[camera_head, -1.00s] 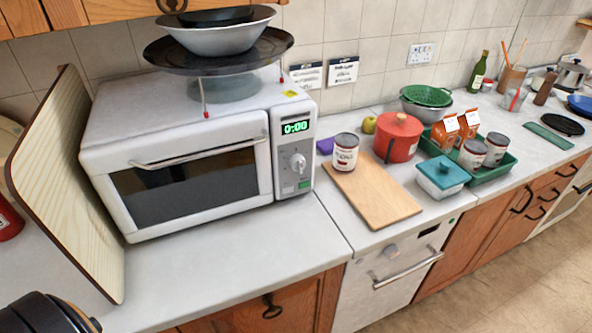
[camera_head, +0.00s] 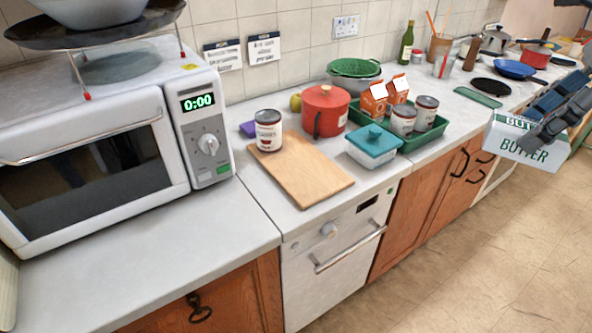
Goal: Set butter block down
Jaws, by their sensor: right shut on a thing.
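The butter block (camera_head: 521,147) is a white box with green lettering reading BUTTER, at the right of the head view. My right gripper (camera_head: 548,122) is shut on it from above and behind, and its dark fingers hide part of the box's top. The block is held in the air in front of the counter, with the floor showing below it. My left gripper is not in view.
A wooden cutting board (camera_head: 309,176) carries a can (camera_head: 268,131) at its back left. Close by are a white dish with teal lid (camera_head: 373,145), a red pot (camera_head: 325,111) and a green tray (camera_head: 437,132). The counter before the microwave (camera_head: 95,155) is clear.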

